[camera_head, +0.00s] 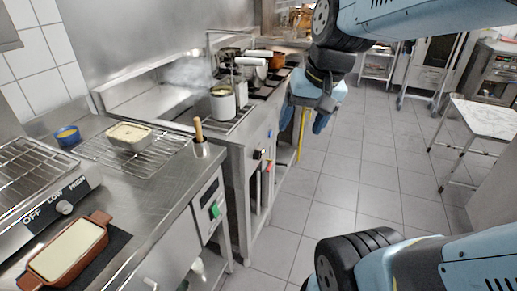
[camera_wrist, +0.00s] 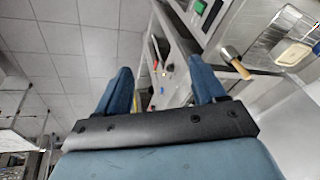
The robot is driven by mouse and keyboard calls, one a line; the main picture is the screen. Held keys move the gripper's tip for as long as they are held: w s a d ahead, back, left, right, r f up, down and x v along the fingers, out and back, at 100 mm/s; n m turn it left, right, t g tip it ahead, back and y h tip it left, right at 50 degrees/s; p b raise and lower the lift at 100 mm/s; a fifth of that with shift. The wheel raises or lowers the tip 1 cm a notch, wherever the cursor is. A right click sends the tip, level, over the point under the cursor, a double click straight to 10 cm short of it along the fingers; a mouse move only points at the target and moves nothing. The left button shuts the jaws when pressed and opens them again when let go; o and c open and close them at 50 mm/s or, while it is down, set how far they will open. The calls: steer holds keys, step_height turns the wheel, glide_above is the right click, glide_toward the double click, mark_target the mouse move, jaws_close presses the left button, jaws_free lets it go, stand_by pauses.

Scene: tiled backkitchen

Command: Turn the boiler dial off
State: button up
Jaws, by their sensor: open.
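A dial marked OFF, LOW and HIGH (camera_head: 68,208) sits on the front of a wire-topped appliance on the left counter in the head view; its pointer is too small to read. A black knob (camera_head: 258,154) is on the steel front below the hob, with a red part (camera_head: 268,167) beside it. I cannot tell which is the boiler dial. My gripper (camera_head: 302,118) is open and empty, to the right of the hob front, over the floor. In the wrist view, my gripper's (camera_wrist: 162,72) two blue fingers stand apart, with the steel front visible between them.
A steaming pot (camera_head: 223,104) stands on the hob. The left counter holds a terracotta dish (camera_head: 68,252), a pale loaf tin (camera_head: 129,136), a blue bowl (camera_head: 67,136) and a wooden-handled tool (camera_head: 199,136). A green switch (camera_head: 215,210) is on the counter front. The tiled floor (camera_head: 345,190) is clear.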

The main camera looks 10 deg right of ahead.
steer(key=w+f+m+g+y, duration=0.4)
steer(key=w+f+m+y, duration=0.8)
steer(key=w+f, duration=0.4)
steer(key=m+t+y, duration=0.1)
steer(key=m+t, duration=1)
steer(key=m, duration=0.5)
glide_toward(261, 155)
steer(key=x, duration=0.8)
steer(key=shift+w+a, duration=0.1)
steer(key=shift+a, duration=0.25)
steer(key=shift+c, duration=0.4)
